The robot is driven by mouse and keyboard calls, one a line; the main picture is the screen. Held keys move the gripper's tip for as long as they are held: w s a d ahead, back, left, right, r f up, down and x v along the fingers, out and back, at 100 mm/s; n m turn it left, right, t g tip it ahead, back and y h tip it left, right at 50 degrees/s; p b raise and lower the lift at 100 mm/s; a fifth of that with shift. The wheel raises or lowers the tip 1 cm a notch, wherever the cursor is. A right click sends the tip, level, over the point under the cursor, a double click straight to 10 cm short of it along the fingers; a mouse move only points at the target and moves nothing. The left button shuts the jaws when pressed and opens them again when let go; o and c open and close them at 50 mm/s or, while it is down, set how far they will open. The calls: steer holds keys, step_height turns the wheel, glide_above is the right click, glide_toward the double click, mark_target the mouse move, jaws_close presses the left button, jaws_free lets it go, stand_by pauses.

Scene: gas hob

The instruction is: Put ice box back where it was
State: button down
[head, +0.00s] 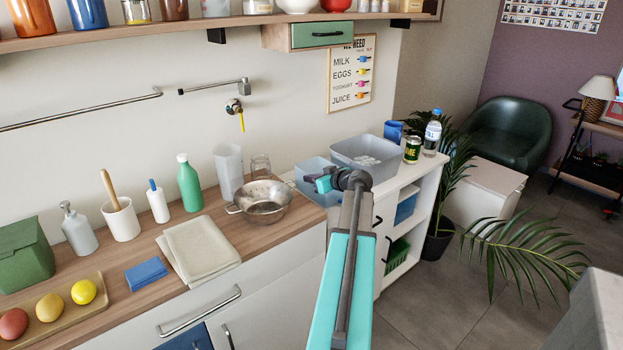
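No box here is clearly labelled as the ice box, and I cannot tell which one it is. A grey open tub (367,153) with white pieces inside stands on the white shelf unit. A smaller light-blue open container (310,167) stands left of it. A low white box with a lid (497,176) stands on the floor by the armchair. My gripper (311,180) is over or at the light-blue container, left of the tub's front. Its fingers are small and partly hidden, so whether it holds anything is unclear.
A metal colander (260,201), clear jug (228,171) and green bottle (188,184) stand on the wooden counter. A green-labelled can (412,150) and water bottle (432,134) stand right of the tub. A plant (520,252) spreads over the floor. A wall shelf (170,31) hangs above.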

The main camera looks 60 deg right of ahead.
steer(key=c, duration=2.5)
jaws_free()
steer(key=shift+f, duration=0.2)
steer(key=o, duration=0.5)
steer(key=shift+r, duration=0.2)
steer(key=b+v, duration=0.2)
steer(key=v, duration=1)
steer(key=shift+a, duration=0.1)
